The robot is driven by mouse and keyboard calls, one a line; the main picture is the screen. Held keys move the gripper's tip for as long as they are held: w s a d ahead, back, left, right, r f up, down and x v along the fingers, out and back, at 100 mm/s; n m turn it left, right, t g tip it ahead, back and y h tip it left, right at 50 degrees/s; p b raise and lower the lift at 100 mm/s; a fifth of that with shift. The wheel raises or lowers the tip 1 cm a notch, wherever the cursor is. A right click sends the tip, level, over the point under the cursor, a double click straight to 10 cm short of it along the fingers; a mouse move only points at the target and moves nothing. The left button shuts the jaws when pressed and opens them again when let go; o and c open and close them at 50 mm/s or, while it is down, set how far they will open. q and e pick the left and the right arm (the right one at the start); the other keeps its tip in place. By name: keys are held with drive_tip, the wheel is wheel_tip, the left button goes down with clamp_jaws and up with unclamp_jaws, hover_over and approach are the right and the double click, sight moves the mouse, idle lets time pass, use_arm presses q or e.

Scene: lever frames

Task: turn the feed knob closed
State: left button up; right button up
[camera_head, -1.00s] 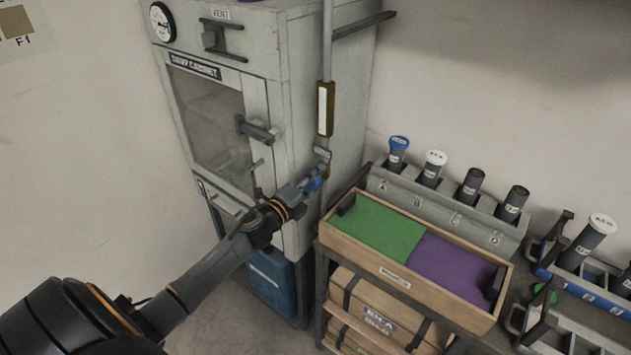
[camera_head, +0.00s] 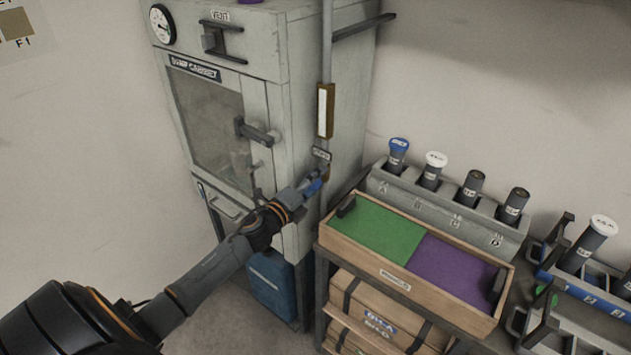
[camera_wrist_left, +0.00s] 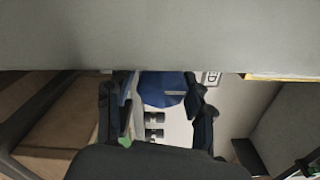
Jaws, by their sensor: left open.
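The blue round feed knob (camera_wrist_left: 163,88) shows in the left wrist view between my fingers, with a pale line on its face. In the head view a bit of blue (camera_head: 313,187) shows at the fingertips, low on the vertical pipe; the gripper hides most of it. My left gripper (camera_head: 312,180) reaches in from the left past the cabinet front. In the wrist view its open fingers (camera_wrist_left: 157,100) stand on either side of the knob; I cannot tell whether they touch it. A small label plate (camera_head: 321,154) sits just above. My right gripper is not in view.
The grey drying cabinet (camera_head: 268,90) with its handle (camera_head: 257,132) stands behind and left of the arm. A wooden tray (camera_head: 408,278) with green and purple halves is close on the right. A rack (camera_head: 450,208) of dark tubes stands behind it. The left wall side is clear.

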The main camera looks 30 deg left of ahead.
use_arm(q)
drive_tip(key=shift+s, duration=0.1)
drive_tip(key=s, duration=1.2)
drive_tip(key=shift+a, duration=0.45)
drive_tip(key=shift+w, duration=0.1)
